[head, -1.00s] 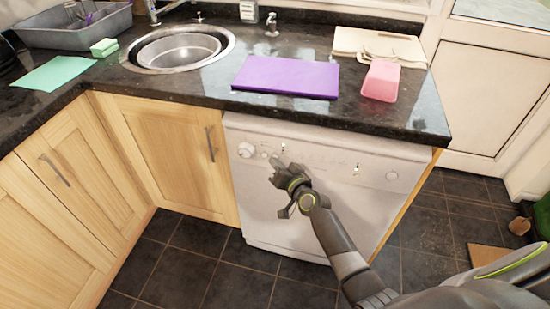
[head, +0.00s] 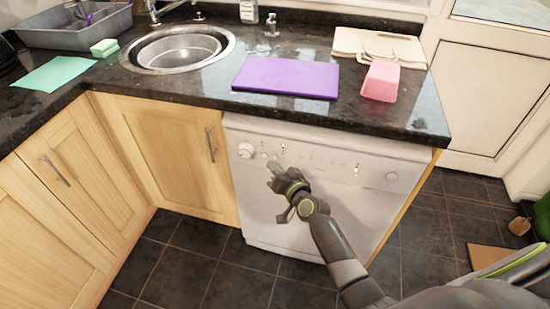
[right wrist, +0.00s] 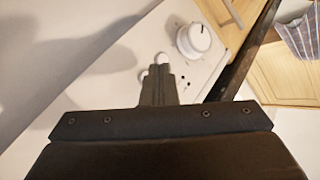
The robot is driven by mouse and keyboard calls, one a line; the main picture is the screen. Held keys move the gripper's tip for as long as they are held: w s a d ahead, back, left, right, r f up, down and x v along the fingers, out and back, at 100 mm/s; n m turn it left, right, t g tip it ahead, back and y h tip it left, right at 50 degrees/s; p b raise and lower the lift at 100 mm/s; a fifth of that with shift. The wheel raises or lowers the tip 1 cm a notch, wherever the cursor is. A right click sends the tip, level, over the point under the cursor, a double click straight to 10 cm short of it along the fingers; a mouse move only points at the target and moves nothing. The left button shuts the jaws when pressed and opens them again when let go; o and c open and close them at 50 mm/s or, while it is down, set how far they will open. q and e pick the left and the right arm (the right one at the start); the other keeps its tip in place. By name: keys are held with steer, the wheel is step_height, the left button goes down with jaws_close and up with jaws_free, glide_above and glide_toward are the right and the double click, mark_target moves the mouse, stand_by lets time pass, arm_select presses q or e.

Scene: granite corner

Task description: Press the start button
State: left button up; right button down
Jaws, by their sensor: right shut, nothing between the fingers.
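The white dishwasher (head: 320,207) stands under the counter, with a control panel along its top front edge. A round white knob (head: 246,150) is at the panel's left; it also shows in the right wrist view (right wrist: 193,41). Small round white buttons sit beside the knob, one (right wrist: 162,58) just beyond my fingertips and another (right wrist: 142,75) to its left. I cannot read which is the start button. My right gripper (head: 273,162) is shut and empty, its tips close in front of the buttons; contact cannot be told. It also shows in the right wrist view (right wrist: 158,72). My left gripper is not in view.
The dark granite counter (head: 190,100) overhangs the panel. Tiled floor (head: 215,245) is clear before the dishwasher.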

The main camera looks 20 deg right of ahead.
steer(key=s+a, duration=0.1)
steer(key=s, duration=0.1)
steer(key=s+a, duration=0.1)
steer(key=s, duration=0.1)
steer(key=shift+s+a, duration=0.1)
steer(key=shift+a, duration=0.25)
stand_by(0.6)
steer(key=s+d+f+n+g+h+p, duration=0.1)
steer(key=s+d+f+g, duration=0.25)
steer(key=s+f, duration=0.75)
steer(key=s+d+f+n+g+h+p, duration=0.1)
steer(key=s+d+f+g+p, duration=0.2)
steer(key=s+f, duration=0.75)
steer(key=s+d+f+n+g, duration=0.1)
steer(key=s+d+f+g, duration=0.1)
steer(key=s+f, duration=0.3)
steer(key=s+d+f+g+h, duration=0.1)
steer(key=s+f, duration=0.4)
steer(key=s, duration=0.8)
steer(key=s+d+f+n+g+h, duration=0.1)
steer(key=s+d+f+g, duration=0.3)
steer(key=s, duration=0.6)
steer(key=shift+f+n+g+p, duration=0.3)
steer(key=shift+f+g+p, duration=0.1)
steer(key=shift+f+g, duration=0.25)
